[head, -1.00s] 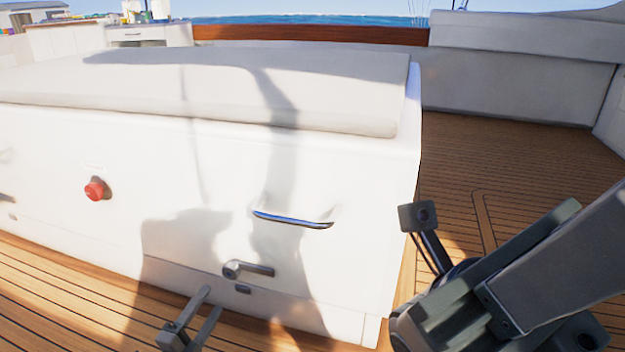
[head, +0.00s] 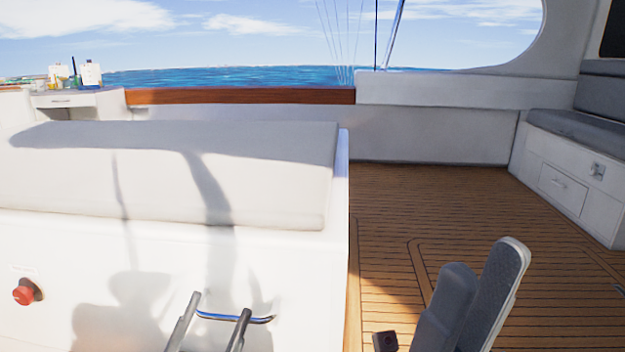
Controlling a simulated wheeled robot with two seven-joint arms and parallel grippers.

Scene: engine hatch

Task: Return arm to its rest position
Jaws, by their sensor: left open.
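My left gripper (head: 220,303) is at the lower middle of the head view. Its two thin fingers are apart with nothing between them that I can see held. They overlap the chrome handle (head: 220,317) on the white engine hatch box (head: 70,250) in the picture; I cannot tell whether they touch it. Parts of my right arm (head: 490,295) rise at the lower right, over the deck beside the box. A dark block (head: 385,341) of my right gripper shows at the bottom edge; its jaws are not clear. The lower latch is out of frame.
A pale cushion (head: 270,180) lies on the box. A red knob (head: 25,292) sits on the box front at the far left. Open teak deck (head: 450,205) lies to the right, up to a white bench (head: 565,190).

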